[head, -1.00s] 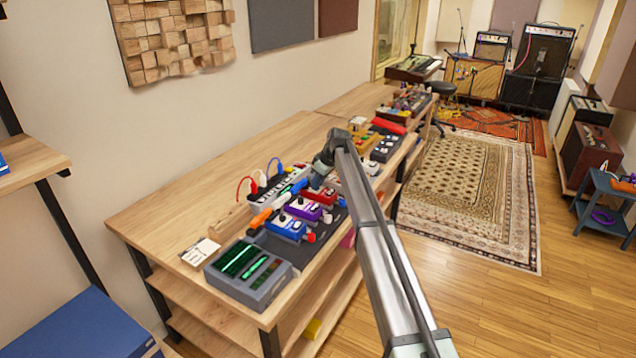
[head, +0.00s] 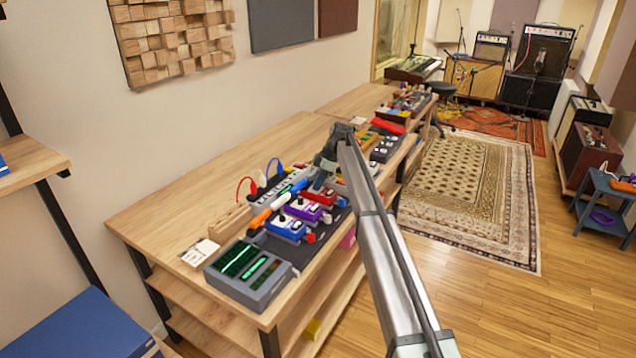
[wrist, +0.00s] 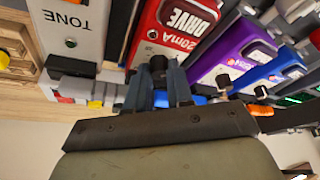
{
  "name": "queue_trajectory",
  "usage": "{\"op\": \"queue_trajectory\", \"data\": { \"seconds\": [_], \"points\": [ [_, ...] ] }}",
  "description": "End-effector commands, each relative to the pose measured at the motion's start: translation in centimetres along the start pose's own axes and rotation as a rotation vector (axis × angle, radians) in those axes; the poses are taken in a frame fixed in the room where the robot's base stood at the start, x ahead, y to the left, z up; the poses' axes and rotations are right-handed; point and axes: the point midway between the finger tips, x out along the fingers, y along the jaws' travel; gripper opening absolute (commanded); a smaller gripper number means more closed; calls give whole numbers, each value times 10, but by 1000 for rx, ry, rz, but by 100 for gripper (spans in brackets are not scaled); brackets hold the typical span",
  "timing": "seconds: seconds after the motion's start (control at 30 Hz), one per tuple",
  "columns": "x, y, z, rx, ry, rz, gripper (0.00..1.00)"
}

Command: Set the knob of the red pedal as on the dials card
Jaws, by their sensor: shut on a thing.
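The red pedal (wrist: 180,30), lettered DRIVE, fills the upper middle of the wrist view. Its dark knob (wrist: 158,63) shows between my fingertips. My gripper (wrist: 160,82) is shut on this knob, and the fingers hide most of it, so its pointer cannot be read. In the head view my gripper (head: 319,183) is down at the row of pedals, and my arm covers part of the red pedal (head: 321,197). A small white card (head: 200,252) lies at the left of the table; its marks are too small to read.
The purple pedal (wrist: 232,50) and the blue pedal (wrist: 276,74) stand close on one side of the red one. A white TONE pedal (wrist: 75,28) is on the other side. A grey box with green screens (head: 248,273) sits at the near table end.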

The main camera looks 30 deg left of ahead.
Motion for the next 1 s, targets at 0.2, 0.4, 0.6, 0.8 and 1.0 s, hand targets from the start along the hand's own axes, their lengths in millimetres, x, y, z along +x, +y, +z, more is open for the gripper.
{"op": "queue_trajectory", "data": {
  "seconds": [0.2,0.4,0.6,0.8,1.0],
  "points": [
    [0,1,0,-52,1,-21,0],
    [0,1,0,-63,0,-25,0],
    [0,0,0,-62,0,-25,0],
    [0,0,0,-62,0,-25,34],
    [0,1,0,-61,0,-23,47]
  ]
}}
